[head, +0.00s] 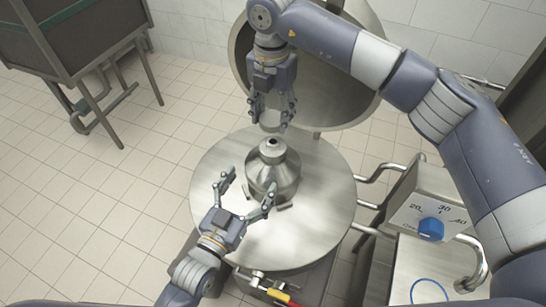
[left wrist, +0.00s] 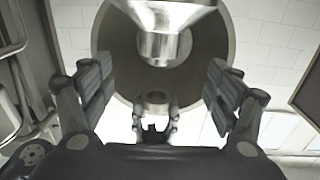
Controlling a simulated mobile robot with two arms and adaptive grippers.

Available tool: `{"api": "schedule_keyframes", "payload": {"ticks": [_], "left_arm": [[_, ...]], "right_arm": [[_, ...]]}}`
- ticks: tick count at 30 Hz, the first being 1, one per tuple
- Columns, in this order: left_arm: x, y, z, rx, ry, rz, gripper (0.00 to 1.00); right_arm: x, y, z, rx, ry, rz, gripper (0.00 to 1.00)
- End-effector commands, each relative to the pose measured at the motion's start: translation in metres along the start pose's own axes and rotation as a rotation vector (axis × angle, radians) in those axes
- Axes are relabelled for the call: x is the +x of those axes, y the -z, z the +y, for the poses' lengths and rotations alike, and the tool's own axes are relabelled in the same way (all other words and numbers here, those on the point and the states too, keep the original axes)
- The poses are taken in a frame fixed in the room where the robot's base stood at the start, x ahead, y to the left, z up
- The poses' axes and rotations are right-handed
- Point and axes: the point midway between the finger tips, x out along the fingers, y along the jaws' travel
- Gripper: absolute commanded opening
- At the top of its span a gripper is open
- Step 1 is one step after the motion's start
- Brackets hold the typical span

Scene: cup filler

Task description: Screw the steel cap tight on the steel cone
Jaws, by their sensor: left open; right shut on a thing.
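The steel cone (head: 286,179) stands upright on a round steel tabletop (head: 320,223), its narrow neck with a dark opening on top. It also shows in the left wrist view (left wrist: 160,18), neck pointing down. My left gripper (head: 248,181) is open at the near left of the cone, one finger partly in front of its body. In the left wrist view its fingers (left wrist: 158,88) are wide apart with nothing held between them. My right gripper (head: 273,108) points down above the cone, shut on the steel cap (head: 270,122), which is apart from the neck. Fingers partly hide the cap.
A large tilted steel bowl (head: 343,110) stands behind the tabletop. A control box with a blue knob (head: 431,229) and bent pipes are at the right. A yellow and red handle (head: 281,296) is at the front edge.

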Motion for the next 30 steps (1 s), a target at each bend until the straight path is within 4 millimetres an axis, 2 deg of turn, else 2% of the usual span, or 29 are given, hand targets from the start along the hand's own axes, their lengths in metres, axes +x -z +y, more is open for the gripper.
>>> {"api": "schedule_keyframes", "payload": {"ticks": [5, 15, 21, 30], "left_arm": [[0.014, 0.001, 0.0, 0.0, 0.001, 0.004, 0.82], [0.077, 0.001, 0.0, 0.0, 0.001, 0.003, 0.82], [0.106, 0.001, 0.0, 0.0, 0.001, 0.002, 0.82], [0.12, 0.001, 0.0, 0.0, 0.0, 0.001, 0.82]], "right_arm": [[0.0, -0.001, 0.0, 0.001, 0.0, 0.0, 0.22], [0.0, 0.0, 0.0, 0.001, 0.0, 0.0, 0.22], [0.0, -0.001, 0.0, 0.001, 0.0, 0.0, 0.22], [0.0, 0.0, 0.0, 0.001, 0.0, 0.0, 0.22]]}}
